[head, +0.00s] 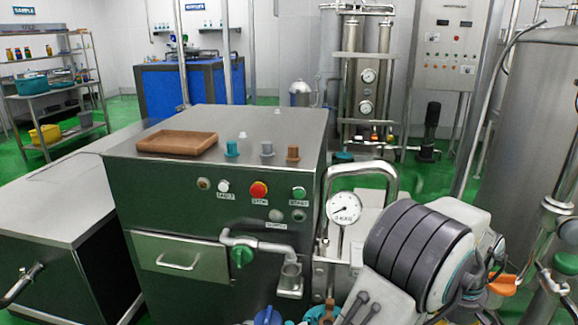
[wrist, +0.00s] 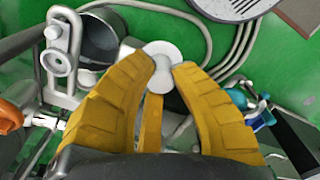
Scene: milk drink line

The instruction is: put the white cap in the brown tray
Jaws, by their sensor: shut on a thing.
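The brown tray (head: 177,143) lies flat on the left part of the steel machine's top in the head view, and it looks empty. In the wrist view my gripper (wrist: 163,68) has its yellow fingers closed in on a round white cap (wrist: 163,51) at their tips. The fingers hide part of the cap's sides. The green floor and pipes show beyond it. I cannot make out my gripper or the held cap in the head view.
A teal cap (head: 232,149), a grey cap (head: 267,149) and a brown cap (head: 292,154) stand right of the tray on the machine top (head: 230,122). A pressure gauge (head: 344,208) and a bent pipe stand to the machine's right. Buttons line its front.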

